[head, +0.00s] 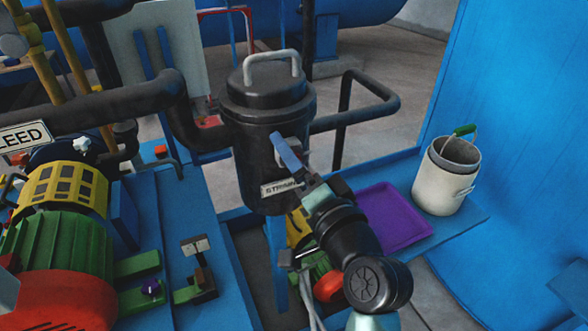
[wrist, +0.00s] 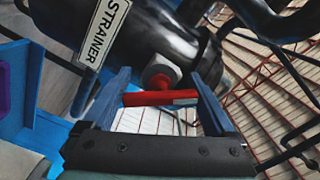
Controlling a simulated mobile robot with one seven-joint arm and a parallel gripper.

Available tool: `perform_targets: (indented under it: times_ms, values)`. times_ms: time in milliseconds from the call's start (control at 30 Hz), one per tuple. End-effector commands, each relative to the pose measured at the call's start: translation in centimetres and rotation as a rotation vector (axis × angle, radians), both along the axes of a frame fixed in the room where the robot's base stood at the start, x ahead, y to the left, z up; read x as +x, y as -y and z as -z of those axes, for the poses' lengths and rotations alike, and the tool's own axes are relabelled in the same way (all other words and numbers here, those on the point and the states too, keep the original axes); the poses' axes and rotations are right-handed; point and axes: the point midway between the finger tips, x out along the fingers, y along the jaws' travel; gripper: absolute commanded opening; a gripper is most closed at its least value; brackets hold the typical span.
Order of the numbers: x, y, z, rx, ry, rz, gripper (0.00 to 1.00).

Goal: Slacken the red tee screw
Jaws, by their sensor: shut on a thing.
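The red tee screw (wrist: 160,98) shows in the wrist view, its red crossbar lying across the picture. A red hub joins the bar to a pale fitting on the black strainer (wrist: 150,35). My gripper (wrist: 161,76) has one blue finger at each end of the bar and is shut on it across its length. In the head view the strainer (head: 262,110) is an upright black vessel with a handle on its lid. My gripper (head: 286,152) is against its front right side, above the partly covered label. The tee screw is hidden there by my gripper.
A purple tray (head: 393,218) and a cream pot (head: 443,182) with a green-handled tool stand at right. Black pipes (head: 355,118) run from both sides of the strainer. A green and red motor (head: 60,250) with a yellow guard fills the left.

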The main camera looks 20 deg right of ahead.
Motion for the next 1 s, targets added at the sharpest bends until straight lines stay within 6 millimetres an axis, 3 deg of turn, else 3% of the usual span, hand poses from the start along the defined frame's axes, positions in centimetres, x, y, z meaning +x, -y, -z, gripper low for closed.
perform_targets:
  times_ms: [400, 1000]
  values:
    - [0.00, 0.03, 0.37, -0.280, 0.005, -0.001, 0.36]
    - [0.00, 0.02, 0.24, -0.364, 0.007, -0.001, 0.36]
